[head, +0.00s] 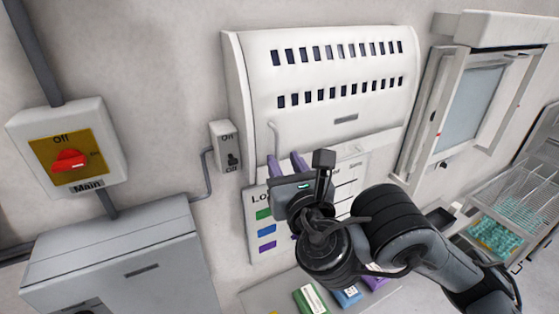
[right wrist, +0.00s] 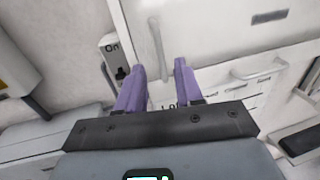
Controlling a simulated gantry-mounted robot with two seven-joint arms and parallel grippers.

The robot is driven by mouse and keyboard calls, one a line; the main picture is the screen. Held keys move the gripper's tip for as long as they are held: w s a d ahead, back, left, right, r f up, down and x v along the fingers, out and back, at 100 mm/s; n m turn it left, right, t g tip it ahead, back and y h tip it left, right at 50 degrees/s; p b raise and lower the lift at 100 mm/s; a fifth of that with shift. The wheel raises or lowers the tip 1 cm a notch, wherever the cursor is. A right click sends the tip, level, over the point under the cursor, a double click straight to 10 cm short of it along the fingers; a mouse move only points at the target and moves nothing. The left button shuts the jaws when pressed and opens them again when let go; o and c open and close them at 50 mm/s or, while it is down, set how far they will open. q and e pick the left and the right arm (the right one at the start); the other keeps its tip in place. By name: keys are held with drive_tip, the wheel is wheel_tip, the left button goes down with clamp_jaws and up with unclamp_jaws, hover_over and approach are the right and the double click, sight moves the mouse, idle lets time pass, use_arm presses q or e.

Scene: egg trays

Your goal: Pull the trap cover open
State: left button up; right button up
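The white slotted cover (head: 340,110) on the wall is most likely the trap cover; it appears shut. A thin light handle (head: 274,138) stands near its lower left corner, and it also shows in the right wrist view (right wrist: 157,50). My right gripper (head: 285,160) has purple fingers spread apart just below the handle. In the right wrist view, the fingers (right wrist: 159,66) point toward the handle, which shows beyond the gap between them. Nothing is held, and I cannot tell any contact. My left gripper is not in view.
A small On/Off switch box (head: 224,146) is just left of the cover. A Main switch (head: 68,155) with a red knob is farther left. A labelled panel (head: 258,225) sits below the cover, partly hidden by my right arm. A wire basket (head: 520,212) stands at right.

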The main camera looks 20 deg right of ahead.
sight(278, 150)
drive_tip(key=w+b, duration=0.2)
drive_tip(key=w, duration=0.1)
drive_tip(key=shift+d+f, duration=0.15)
drive_tip(key=shift+d, duration=0.05)
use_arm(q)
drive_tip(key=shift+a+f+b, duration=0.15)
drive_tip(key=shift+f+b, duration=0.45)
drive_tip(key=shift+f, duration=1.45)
use_arm(e)
drive_tip(key=shift+w, duration=0.65)
drive_tip(key=shift+c, duration=0.2)
clamp_jaws()
